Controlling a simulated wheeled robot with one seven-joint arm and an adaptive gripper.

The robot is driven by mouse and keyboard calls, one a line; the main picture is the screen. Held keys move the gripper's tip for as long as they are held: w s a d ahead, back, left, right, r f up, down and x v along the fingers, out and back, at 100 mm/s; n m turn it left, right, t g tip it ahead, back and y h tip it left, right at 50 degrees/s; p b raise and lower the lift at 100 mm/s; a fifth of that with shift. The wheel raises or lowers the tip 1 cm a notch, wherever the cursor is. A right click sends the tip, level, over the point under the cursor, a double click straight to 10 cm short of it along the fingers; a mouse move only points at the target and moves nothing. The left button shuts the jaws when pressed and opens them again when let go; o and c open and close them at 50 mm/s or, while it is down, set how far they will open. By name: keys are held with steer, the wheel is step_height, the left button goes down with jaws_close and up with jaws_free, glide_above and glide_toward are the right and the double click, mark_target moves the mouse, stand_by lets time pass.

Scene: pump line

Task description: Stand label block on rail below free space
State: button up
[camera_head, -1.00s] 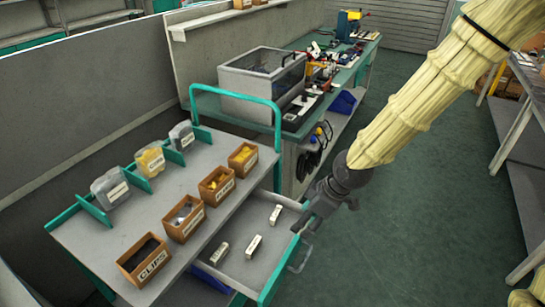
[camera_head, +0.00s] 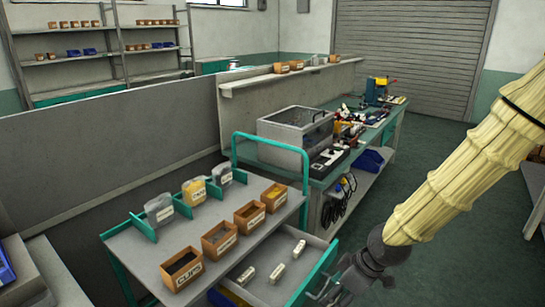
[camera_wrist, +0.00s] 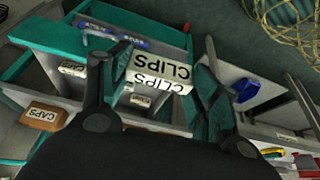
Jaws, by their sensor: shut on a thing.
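The label block (camera_wrist: 158,72) is white with CLIPS printed in black on two faces. In the wrist view it sits between the fingers of my gripper (camera_wrist: 155,85), which is shut on it. In the head view my gripper (camera_head: 338,283) is beside the open drawer's right edge; the held block cannot be made out there. Three other white label blocks lie in the drawer: one at left (camera_head: 245,275), one in the middle (camera_head: 277,273) and one behind (camera_head: 299,249). I cannot make out which rail lies below a free space.
The drawer (camera_head: 318,252) belongs to a teal-framed cart (camera_head: 150,253). A cluttered bench (camera_head: 330,168) and a wall ledge (camera_head: 240,88) stand behind. Shelving (camera_head: 90,55) is far left.

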steer(key=shift+w+a+f+m, duration=0.2)
steer(key=shift+w+f+m, duration=0.2)
steer(key=shift+w+f, duration=0.45)
steer(key=shift+s+f+m, duration=0.15)
steer(key=shift+s+m, duration=0.15)
steer(key=shift+s, duration=0.1)
steer(key=shift+a+f+m+h, duration=0.1)
steer(key=shift+f+m+h, duration=0.2)
steer(key=shift+f, duration=0.05)
step_height(320, 180, down, 11)
steer(key=w+d+m+t+h, duration=0.1)
steer(key=w+d+m+h, duration=0.1)
steer(key=m, duration=0.7)
steer(key=shift+f+t+h, duration=0.15)
steer(key=shift+t+h, duration=0.25)
steer(key=shift+h, duration=0.2)
